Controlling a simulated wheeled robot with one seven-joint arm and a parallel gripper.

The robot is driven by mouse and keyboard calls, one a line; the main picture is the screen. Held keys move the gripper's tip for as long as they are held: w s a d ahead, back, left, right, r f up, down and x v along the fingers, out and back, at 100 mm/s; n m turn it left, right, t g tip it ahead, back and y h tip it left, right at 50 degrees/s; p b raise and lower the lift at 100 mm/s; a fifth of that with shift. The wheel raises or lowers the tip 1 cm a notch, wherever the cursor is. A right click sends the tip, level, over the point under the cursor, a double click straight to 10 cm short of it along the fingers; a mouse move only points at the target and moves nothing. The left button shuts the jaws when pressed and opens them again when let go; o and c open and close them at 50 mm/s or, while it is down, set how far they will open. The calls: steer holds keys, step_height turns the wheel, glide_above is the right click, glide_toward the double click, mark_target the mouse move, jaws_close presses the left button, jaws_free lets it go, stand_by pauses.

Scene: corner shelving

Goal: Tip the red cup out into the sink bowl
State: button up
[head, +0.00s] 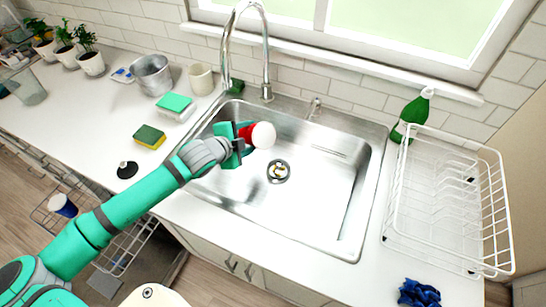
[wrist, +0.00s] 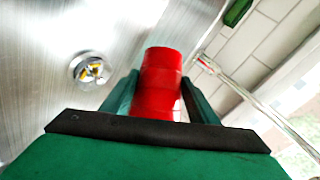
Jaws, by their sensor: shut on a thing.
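My gripper (head: 243,139) is over the left part of the sink bowl (head: 315,190), shut on the red cup (head: 246,133). The red cup also shows between my fingers in the wrist view (wrist: 161,80). It is tipped well over onto its side, with a round white end toward the right in the head view. I cannot tell whether that end is its mouth or its base. The drain (head: 278,171) is right of and below the cup in the picture, with small yellow bits in it. The drain also shows in the wrist view (wrist: 90,70).
The tall faucet (head: 266,60) arches close behind my gripper. A white dish rack (head: 450,200) and green spray bottle (head: 412,113) stand right of the sink. Sponges (head: 149,136), a metal pot (head: 151,74) and a cream mug (head: 201,79) are on the left counter.

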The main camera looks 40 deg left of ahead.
steer(key=shift+d+r+m+y+p, duration=0.1)
steer(key=shift+r+m+y+p, duration=0.15)
steer(key=shift+m+y+p, duration=0.1)
steer(key=shift+s+r, duration=0.15)
steer(key=shift+r, duration=0.05)
steer(key=shift+w+d+p, duration=0.2)
steer(key=shift+p, duration=0.1)
steer(key=shift+s+a+r+m+t+y, duration=0.1)
steer(key=shift+r+m+t+y, duration=0.15)
steer(key=shift+t+y, duration=0.1)
steer(key=shift+r+p, duration=0.2)
steer(key=shift+p, duration=0.25)
steer(key=shift+d+r+m+y+p, duration=0.15)
steer(key=shift+d+m+y+p, duration=0.15)
steer(key=shift+m+y+p, duration=0.1)
